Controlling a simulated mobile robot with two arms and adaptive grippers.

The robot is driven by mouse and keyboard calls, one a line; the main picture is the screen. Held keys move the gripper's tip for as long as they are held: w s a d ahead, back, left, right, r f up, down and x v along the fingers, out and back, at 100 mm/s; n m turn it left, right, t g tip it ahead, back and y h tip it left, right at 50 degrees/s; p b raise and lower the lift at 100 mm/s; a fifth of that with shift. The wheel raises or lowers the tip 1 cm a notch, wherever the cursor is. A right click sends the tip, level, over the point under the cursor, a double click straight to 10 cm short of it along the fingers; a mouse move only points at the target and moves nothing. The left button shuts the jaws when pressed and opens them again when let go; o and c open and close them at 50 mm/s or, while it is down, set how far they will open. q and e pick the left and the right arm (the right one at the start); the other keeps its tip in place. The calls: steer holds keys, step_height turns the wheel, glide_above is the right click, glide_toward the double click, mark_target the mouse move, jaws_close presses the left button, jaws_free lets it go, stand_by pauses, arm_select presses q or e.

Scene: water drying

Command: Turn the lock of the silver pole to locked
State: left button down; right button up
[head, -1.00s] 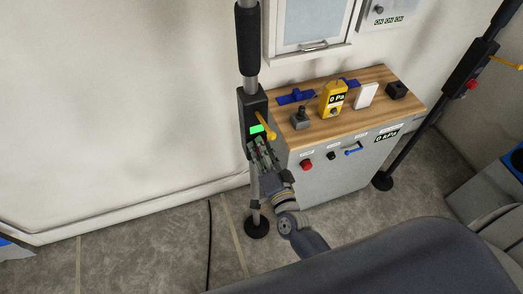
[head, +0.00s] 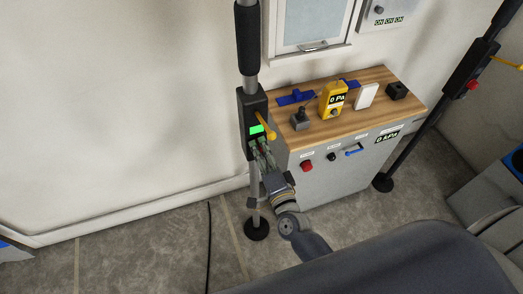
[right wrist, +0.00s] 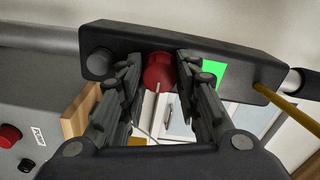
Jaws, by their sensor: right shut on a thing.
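The silver pole (head: 254,186) stands upright left of the cabinet, with a black lock box (head: 246,104) on it. The box has a lit green panel (head: 256,129) and a yellow lever (head: 266,126) sticking out. In the right wrist view, a round red knob (right wrist: 159,72) sits on the box face, beside the green panel (right wrist: 213,74). My right gripper (head: 258,147) is at the lower part of the box, its fingers (right wrist: 156,78) on both sides of the red knob and shut on it. In the head view the fingers largely hide the knob. My left gripper is out of view.
A wood-topped grey cabinet (head: 327,172) stands just right of the pole, with a yellow meter (head: 333,98) and small items on top. Another pole with a black box (head: 465,68) stands at the far right. A black cable (head: 209,245) lies on the floor.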

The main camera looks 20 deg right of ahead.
steer(key=shift+d+r, duration=0.1)
steer(key=o, duration=1.1)
steer(key=s, duration=1.2)
steer(key=shift+d, duration=0.2)
